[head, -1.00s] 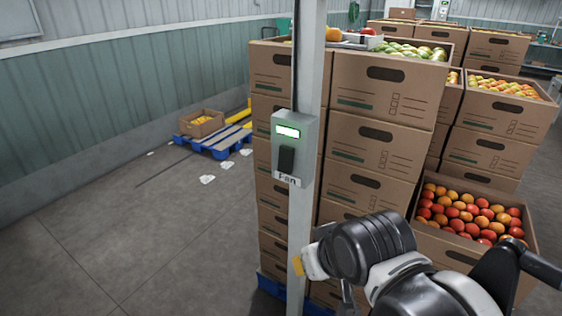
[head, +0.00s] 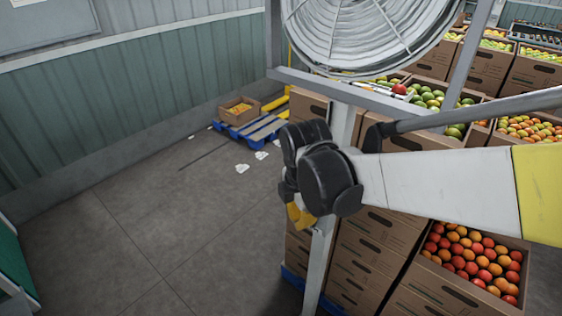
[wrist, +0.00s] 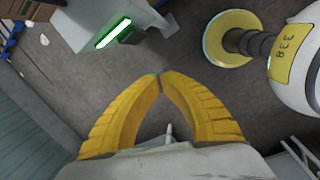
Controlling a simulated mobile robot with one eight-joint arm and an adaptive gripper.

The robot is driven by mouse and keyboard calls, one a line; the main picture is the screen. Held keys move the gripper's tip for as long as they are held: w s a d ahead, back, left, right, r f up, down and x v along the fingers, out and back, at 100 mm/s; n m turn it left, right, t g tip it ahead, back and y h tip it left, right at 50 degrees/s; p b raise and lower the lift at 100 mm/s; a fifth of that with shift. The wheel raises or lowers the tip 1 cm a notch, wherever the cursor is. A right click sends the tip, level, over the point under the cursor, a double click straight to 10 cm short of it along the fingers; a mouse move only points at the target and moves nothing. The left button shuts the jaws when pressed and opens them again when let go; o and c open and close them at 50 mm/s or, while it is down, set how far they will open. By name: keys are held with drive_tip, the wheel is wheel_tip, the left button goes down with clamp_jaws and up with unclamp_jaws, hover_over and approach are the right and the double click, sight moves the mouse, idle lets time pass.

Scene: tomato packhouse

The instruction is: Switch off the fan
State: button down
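The fan (head: 368,28) is a round grey wire cage at the top of the head view, on a grey metal frame and post (head: 319,262). The grey switch box with a lit green-white display (wrist: 113,33) shows in the wrist view, up and left of my fingertips. My arm hides the box in the head view. My gripper (wrist: 159,77) has yellow fingers whose tips meet, with nothing between them. The gap between fingertips and box is clear in the wrist view. In the head view the gripper (head: 300,216) is partly hidden, in front of the post.
Stacked cartons stand behind the post, with an open carton of red and orange tomatoes (head: 475,262) at right. A blue pallet (head: 255,130) with a small carton (head: 239,110) lies by the wall. The floor at left is mostly clear.

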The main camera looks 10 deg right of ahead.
drive_tip(key=r+n+p, duration=0.1)
drive_tip(key=w+a+r+n+p, duration=0.1)
drive_tip(key=n+p, duration=0.1)
drive_tip(key=r+n+g+p, duration=0.1)
drive_tip(key=shift+w+a+n, duration=0.15)
drive_tip(key=shift+w+n, duration=0.25)
drive_tip(key=w+d+f, duration=0.2)
drive_tip(key=d+f, duration=0.2)
drive_tip(key=f, duration=0.6)
drive_tip(key=shift+w+f, duration=0.25)
drive_tip(key=shift+w, duration=0.15)
